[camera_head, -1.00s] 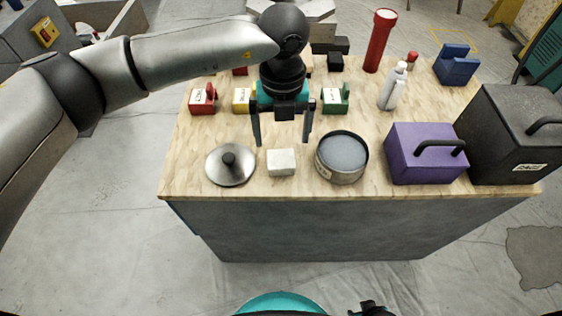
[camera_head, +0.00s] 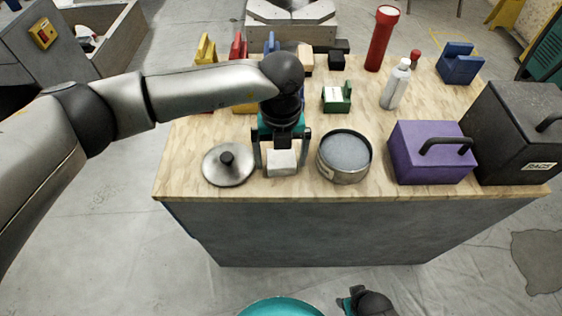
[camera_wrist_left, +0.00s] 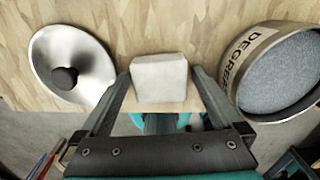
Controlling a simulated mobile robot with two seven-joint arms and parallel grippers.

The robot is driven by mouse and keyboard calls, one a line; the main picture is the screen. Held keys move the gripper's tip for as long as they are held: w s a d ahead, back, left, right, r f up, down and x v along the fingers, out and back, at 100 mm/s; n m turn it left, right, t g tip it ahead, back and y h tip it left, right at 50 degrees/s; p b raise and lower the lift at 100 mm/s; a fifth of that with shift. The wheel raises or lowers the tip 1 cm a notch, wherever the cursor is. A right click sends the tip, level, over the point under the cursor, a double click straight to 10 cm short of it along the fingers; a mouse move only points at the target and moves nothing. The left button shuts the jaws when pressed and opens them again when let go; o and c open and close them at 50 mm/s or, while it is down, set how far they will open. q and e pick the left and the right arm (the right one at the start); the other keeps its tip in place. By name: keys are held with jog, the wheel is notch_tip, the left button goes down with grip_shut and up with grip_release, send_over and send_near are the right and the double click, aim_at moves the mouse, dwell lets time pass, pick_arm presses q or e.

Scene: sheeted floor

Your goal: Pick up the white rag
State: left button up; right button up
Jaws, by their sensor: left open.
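The white rag (camera_head: 282,163) is a small, pale, folded block on the wooden tabletop near its front edge. My left gripper (camera_head: 281,166) is open and low over it, with one finger on each side of the rag. In the left wrist view the rag (camera_wrist_left: 159,77) sits between the two spread fingertips (camera_wrist_left: 161,75), with no clear grip on it. Whether the fingers touch its sides cannot be told.
A silver lid (camera_head: 228,164) lies close left of the rag, and an open round degreaser tin (camera_head: 344,157) stands close right. A purple box (camera_head: 430,153) and a black case (camera_head: 520,130) fill the right side. A white bottle (camera_head: 396,85) and red cylinder (camera_head: 382,38) stand behind.

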pick_arm(q)
jog(key=c, duration=1.2)
